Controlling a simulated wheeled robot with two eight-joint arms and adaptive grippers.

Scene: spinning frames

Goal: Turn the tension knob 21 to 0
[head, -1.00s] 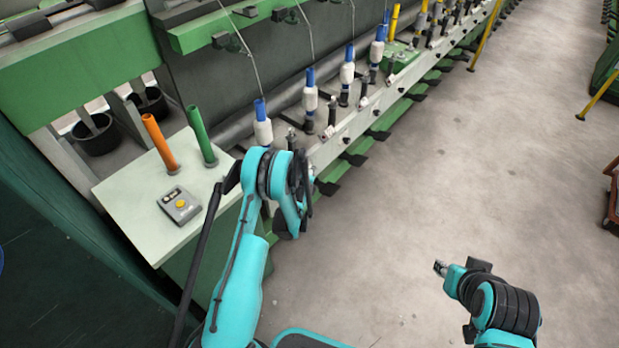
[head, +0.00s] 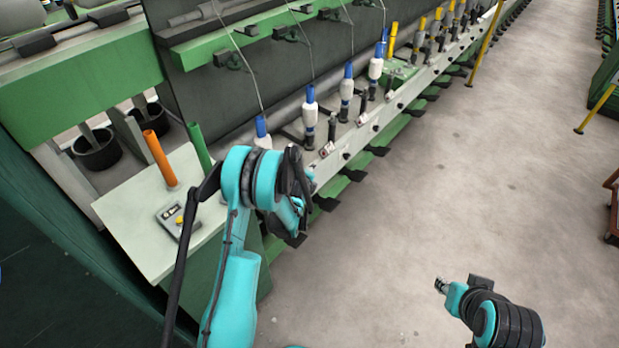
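A row of small knobs sits on the pale front rail (head: 372,128) of the spinning frame; I cannot read any number or setting, so I cannot tell which is tension knob 21. My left arm reaches in front of the near end of the rail. Its gripper is mostly hidden behind the arm links, and its fingers cannot be made out. My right gripper (head: 440,285) is at the lower right over bare floor, apart from the machine. It is small and its fingers are unclear.
White and blue bobbins (head: 310,106) stand along the frame. A pale table (head: 135,220) at left holds an orange tube (head: 160,158), a green tube (head: 199,147) and a grey box with a yellow button (head: 180,219).

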